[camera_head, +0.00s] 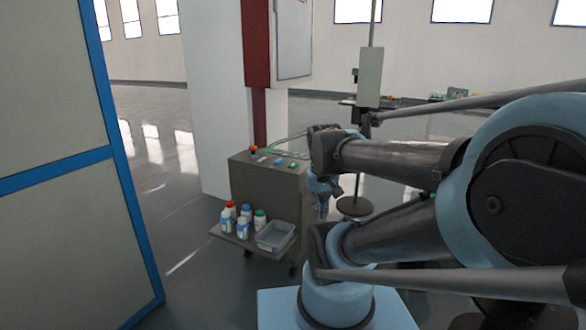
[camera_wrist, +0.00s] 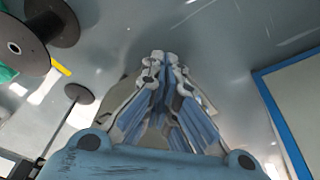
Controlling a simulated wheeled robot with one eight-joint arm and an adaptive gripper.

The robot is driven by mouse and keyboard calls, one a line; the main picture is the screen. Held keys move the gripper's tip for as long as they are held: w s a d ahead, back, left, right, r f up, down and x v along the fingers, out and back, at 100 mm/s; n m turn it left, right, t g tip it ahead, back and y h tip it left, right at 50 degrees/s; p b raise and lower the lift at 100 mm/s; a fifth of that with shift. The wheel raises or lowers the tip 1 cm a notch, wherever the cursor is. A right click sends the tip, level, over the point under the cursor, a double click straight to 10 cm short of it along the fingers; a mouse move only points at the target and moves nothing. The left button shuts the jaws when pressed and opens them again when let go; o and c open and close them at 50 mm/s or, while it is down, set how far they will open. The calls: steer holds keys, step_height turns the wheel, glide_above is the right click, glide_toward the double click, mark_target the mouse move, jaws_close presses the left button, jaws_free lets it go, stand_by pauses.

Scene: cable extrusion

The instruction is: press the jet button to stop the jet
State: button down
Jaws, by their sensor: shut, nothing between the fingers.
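A dark grey control cart (camera_head: 274,188) stands left of my arm in the head view. Its top carries an orange-red knob (camera_head: 253,149), a blue button (camera_head: 278,161) and a green button (camera_head: 293,165); no label is readable, so I cannot tell which is the jet button. My gripper (camera_wrist: 165,58) is shut and empty in the wrist view, its blue-and-white fingers together over grey floor. In the head view my gripper (camera_head: 321,198) hangs beside the cart's right side, below its top and partly hidden by my arm. I cannot tell whether it touches the cart.
The cart's lower shelf holds several bottles (camera_head: 244,222) and a grey tray (camera_head: 275,235). A blue-framed panel (camera_head: 70,180) fills the left. A white pillar (camera_head: 215,100) and a red cabinet (camera_head: 257,45) stand behind the cart. A round-based stand (camera_head: 355,206) is behind my arm. Spools (camera_wrist: 50,25) show in the wrist view.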

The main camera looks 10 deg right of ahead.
steer(key=w+d+r+t+h, duration=0.1)
steer(key=w+r, duration=0.2)
steer(key=w, duration=0.4)
steer(key=w+d+r, duration=0.1)
steer(key=w+r, duration=0.2)
steer(key=w, duration=0.4)
steer(key=n+t+h, duration=0.2)
steer(key=n+t, duration=0.2)
steer(key=t, duration=0.1)
glide_above(291, 164)
steer(key=shift+f, duration=0.25)
steer(key=shift+s+f, duration=0.1)
steer(key=shift+f, duration=4.25)
steer(key=shift+f, duration=0.15)
steer(key=shift+f, duration=0.2)
